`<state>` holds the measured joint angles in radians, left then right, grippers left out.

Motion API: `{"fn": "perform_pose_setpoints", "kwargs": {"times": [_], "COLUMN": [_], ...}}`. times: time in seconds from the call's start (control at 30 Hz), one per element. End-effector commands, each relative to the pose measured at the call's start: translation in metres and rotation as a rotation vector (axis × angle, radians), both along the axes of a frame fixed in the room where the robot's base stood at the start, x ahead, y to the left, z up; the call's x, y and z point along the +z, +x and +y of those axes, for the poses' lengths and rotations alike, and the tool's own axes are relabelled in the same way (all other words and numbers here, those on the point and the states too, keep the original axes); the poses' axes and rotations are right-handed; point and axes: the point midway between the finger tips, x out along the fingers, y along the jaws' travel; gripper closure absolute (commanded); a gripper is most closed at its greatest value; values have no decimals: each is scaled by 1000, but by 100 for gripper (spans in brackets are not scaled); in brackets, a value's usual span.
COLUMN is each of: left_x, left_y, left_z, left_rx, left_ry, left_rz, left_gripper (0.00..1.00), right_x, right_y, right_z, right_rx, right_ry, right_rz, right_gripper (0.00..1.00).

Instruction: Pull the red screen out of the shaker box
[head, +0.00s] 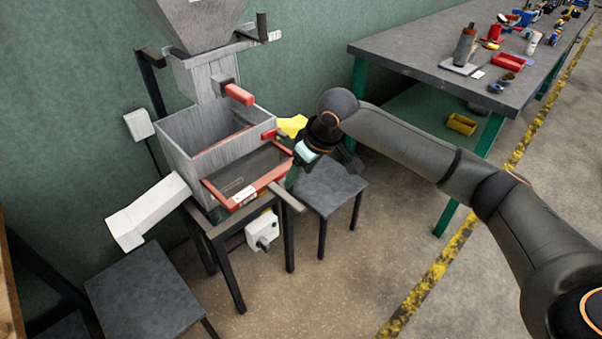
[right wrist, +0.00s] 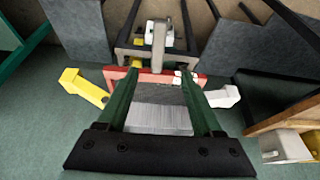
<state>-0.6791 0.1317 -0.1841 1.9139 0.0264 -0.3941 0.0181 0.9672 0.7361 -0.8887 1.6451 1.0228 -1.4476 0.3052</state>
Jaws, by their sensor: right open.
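The shaker box (head: 205,145) is a grey metal box under a hopper. The red screen (head: 236,200) is a mesh in a red frame, sticking out toward the front low in the box; its back part is hidden by the box. My right gripper (head: 293,177) is at the right of the screen's front. In the right wrist view, my right gripper (right wrist: 158,80) is open, with its green fingers spread and a red bar (right wrist: 148,76) across beyond them. I see no hold on the screen. My left gripper is not in view.
A yellow spout (head: 292,125) and a white chute (head: 148,212) stick out at the box's sides. Dark low tables (head: 328,188) stand at right and lower left (head: 150,290). A long workbench (head: 425,60) with clutter is at the upper right. The floor in front is clear.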

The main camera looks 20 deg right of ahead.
Motion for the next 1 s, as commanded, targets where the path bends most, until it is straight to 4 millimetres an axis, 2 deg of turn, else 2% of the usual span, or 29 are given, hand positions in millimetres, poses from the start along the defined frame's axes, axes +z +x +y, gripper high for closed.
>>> {"fn": "perform_pose_setpoints", "kwargs": {"times": [0.17,0.7,1.0], "left_x": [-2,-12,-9], "left_y": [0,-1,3], "left_z": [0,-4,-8], "left_rx": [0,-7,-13], "left_ry": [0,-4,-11], "left_rz": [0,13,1], "left_gripper": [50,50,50], "right_x": [-6,-95,-112], "right_y": [4,37,45], "right_z": [-2,12,15], "right_rx": [-7,-5,-4], "right_ry": [-6,-7,-6], "right_rz": [8,5,3], "right_gripper": [32,32,32]}}
